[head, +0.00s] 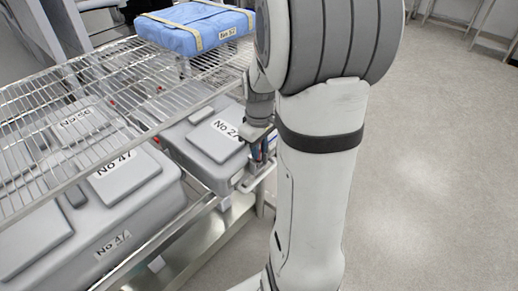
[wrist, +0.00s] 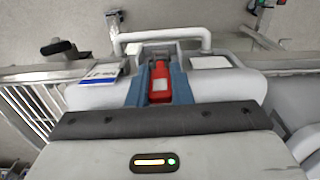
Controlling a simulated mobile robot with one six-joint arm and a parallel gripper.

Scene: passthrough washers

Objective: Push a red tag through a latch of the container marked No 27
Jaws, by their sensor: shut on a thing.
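The grey container marked No 27 (head: 205,145) sits on the lower shelf of the wire rack, its label partly cut off by my arm. My gripper (head: 262,150) is at its near right end, close to a pale bar handle. In the wrist view my gripper (wrist: 159,68) has its two blue fingers shut on a red tag (wrist: 160,84). The tag points toward a grey latch (wrist: 160,50) at the container's end, under the white handle (wrist: 165,36). Whether the tag's tip is inside the latch I cannot tell. My arm hides part of the container's end in the head view.
A container marked No 47 (head: 110,200) stands to the left, with one marked No 50 (head: 75,125) behind it. The wire shelf (head: 110,75) spans above them and carries a blue wrapped pack (head: 195,27). The floor (head: 440,160) at right is clear.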

